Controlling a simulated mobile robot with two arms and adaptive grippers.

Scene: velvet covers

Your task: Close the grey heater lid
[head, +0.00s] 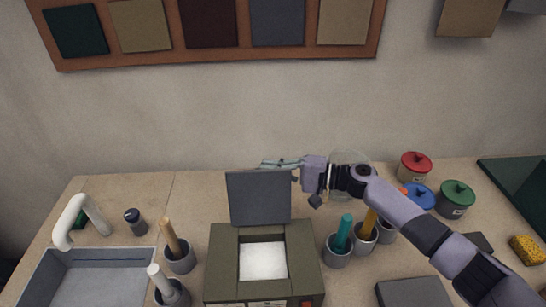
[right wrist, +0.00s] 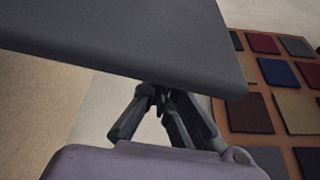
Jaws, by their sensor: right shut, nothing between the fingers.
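The grey heater lid (head: 258,198) stands upright, open, at the back edge of the olive heater box (head: 222,262). White material (head: 262,261) shows inside the box opening. My right gripper (head: 270,164) is shut and empty, at the top edge of the lid and apparently behind it. In the right wrist view the lid (right wrist: 130,40) fills the upper part as a dark slab, with the gripper fingers (right wrist: 160,98) close under its edge. I cannot tell whether they touch it. My left gripper is not in view.
Grey cups with tools (head: 337,256) stand right of the heater, and more cups (head: 180,262) stand left of it. A grey sink (head: 100,279) with a white tap (head: 78,212) is at the left. Red, blue and green lidded pots (head: 455,198) stand at the right.

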